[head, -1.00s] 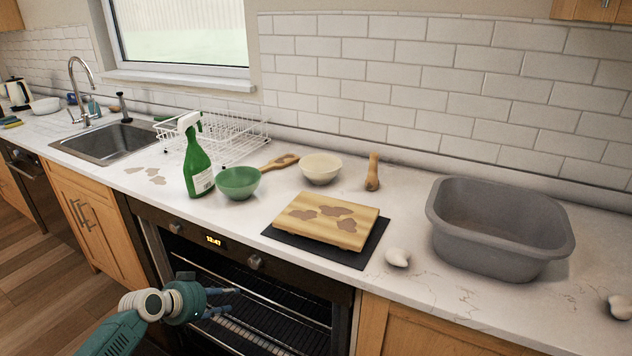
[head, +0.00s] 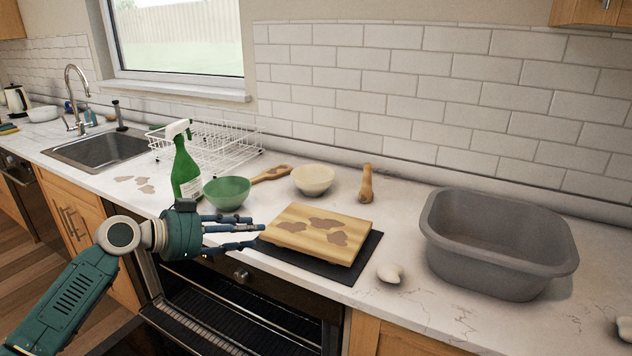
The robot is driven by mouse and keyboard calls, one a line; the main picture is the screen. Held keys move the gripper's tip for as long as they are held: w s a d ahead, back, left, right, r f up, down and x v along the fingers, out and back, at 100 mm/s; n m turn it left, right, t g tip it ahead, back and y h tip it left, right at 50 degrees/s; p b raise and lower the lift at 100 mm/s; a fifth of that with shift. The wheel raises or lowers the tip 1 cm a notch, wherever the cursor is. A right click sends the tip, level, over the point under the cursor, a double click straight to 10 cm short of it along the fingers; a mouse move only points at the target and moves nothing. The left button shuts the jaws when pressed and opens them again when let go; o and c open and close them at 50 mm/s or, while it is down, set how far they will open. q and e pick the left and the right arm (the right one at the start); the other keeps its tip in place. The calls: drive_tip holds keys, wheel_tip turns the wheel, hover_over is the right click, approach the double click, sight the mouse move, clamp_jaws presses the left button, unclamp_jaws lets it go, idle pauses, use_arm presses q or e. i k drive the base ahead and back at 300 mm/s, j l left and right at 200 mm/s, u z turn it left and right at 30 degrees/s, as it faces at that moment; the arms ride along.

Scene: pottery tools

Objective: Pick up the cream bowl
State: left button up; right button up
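The cream bowl (head: 313,180) stands upright on the white counter, behind the wooden board and to the right of the green bowl. Nothing hides it. My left gripper (head: 256,236) is in front of the counter, level with its front edge, with its fingers pointing right toward the board. My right gripper is out of view.
A green bowl (head: 227,193) and a green spray bottle (head: 186,169) stand left of the cream bowl. A stained wooden board (head: 318,233) lies on a dark mat (head: 372,248) in front. A wooden tool (head: 366,184) stands right. A grey basin (head: 497,245) fills the right counter.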

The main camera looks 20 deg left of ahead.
sight(313, 180)
drive_tip(key=i, duration=0.9)
